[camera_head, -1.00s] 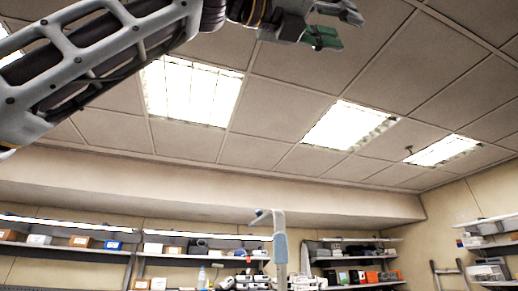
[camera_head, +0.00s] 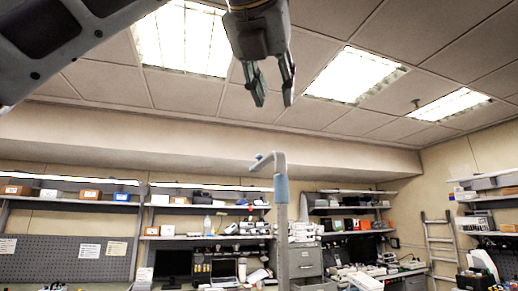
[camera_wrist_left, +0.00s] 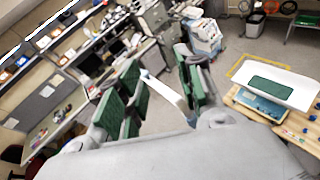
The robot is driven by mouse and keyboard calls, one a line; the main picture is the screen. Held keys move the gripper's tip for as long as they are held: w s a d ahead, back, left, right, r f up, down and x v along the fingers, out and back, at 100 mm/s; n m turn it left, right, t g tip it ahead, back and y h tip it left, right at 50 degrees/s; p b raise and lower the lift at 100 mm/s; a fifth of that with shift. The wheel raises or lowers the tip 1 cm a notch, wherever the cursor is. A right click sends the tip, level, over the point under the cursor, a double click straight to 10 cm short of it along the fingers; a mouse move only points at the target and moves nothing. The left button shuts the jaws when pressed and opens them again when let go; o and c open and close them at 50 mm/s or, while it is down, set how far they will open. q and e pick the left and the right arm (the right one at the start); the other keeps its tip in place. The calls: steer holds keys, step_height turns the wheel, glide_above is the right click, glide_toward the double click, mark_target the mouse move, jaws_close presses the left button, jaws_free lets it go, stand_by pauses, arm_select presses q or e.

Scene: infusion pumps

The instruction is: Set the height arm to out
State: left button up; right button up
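A grey upright post (camera_head: 281,225) with a blue sleeve rises from the bottom of the head view. Its top bends left into a short arm with a blue tip (camera_head: 262,160). I take this for the height arm, though nothing labels it. My left gripper (camera_head: 274,98) hangs above it in the picture, fingers down and apart, with nothing between them. In the left wrist view the green-padded fingers (camera_wrist_left: 162,88) are spread. A pale bar with a blue end (camera_wrist_left: 163,90) shows in the gap beyond them, apart from the pads. My right gripper is not in view.
Shelves with boxes and devices (camera_head: 200,210) line the back wall, above a workbench with monitors (camera_head: 172,264). A ladder (camera_head: 440,245) leans at the right. In the left wrist view a wooden table (camera_wrist_left: 275,120) carries a white tray at right.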

mark_target(259, 162)
arm_select(q)
steer(key=a+f+n+y, duration=0.1)
steer(key=a+f+n+g+y, duration=0.1)
steer(key=a+n, duration=0.1)
steer(key=shift+s+a+f+n+y, duration=0.1)
steer(key=shift+s+a+n+y, duration=0.05)
steer(key=shift+a+n+y, duration=0.15)
stand_by(0.3)
steer(key=shift+p+x, duration=1.25)
steer(key=shift+x, duration=5.7)
